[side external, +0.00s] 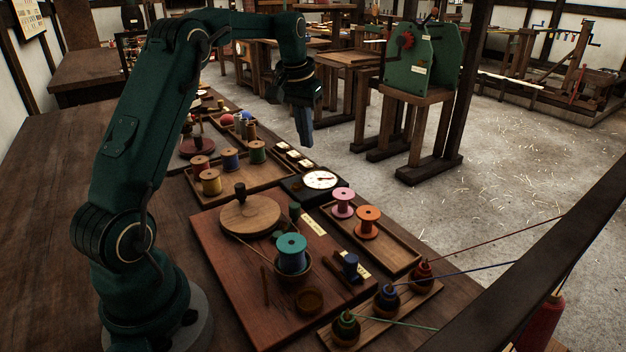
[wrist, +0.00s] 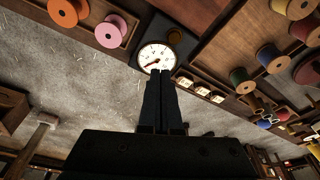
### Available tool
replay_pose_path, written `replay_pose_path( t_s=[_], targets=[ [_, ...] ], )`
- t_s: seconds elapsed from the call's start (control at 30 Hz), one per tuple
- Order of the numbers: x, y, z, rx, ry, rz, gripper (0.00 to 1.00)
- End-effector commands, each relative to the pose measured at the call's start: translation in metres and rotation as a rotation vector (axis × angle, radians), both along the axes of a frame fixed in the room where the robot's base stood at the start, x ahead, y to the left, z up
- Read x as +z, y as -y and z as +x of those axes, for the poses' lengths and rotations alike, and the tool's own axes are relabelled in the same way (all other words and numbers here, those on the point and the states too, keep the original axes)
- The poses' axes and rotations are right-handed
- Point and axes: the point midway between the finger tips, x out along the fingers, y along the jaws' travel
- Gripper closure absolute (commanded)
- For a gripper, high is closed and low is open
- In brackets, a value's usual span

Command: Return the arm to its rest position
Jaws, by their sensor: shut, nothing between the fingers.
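My gripper (side external: 304,138) hangs fingers-down above the back part of the workbench, behind the dial gauge. Its two fingers are together and nothing shows between them. In the wrist view the closed fingers (wrist: 160,75) point toward the white dial gauge (wrist: 155,57). In the side view the arm rises from its base at the left of the bench, with the forearm level and the gripper pointing down. The fingers look clear of everything below them.
The workbench (side external: 60,185) holds the dial gauge (side external: 320,180), a teal spool (side external: 291,252) on a wooden board, and a tray with a pink spool (side external: 343,202) and an orange spool (side external: 367,221). Another tray of spools (side external: 230,158) stands nearer the arm. A green machine (side external: 408,58) stands beyond.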

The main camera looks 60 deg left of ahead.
Motion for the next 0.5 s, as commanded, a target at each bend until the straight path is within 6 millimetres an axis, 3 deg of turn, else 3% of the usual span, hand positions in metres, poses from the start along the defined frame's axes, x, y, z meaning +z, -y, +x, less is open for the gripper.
replay_pose_path(
  t_s=[0.03,0.2,0.33,0.5],
  targets=[
    [0.018,0.015,0.000,-0.034,0.028,0.017,1.00],
    [0.062,0.069,-0.016,-0.142,0.101,0.052,1.00],
    [0.082,0.107,-0.039,-0.217,0.150,0.069,1.00],
    [0.094,0.149,-0.078,-0.307,0.212,0.082,1.00]
  ],
)
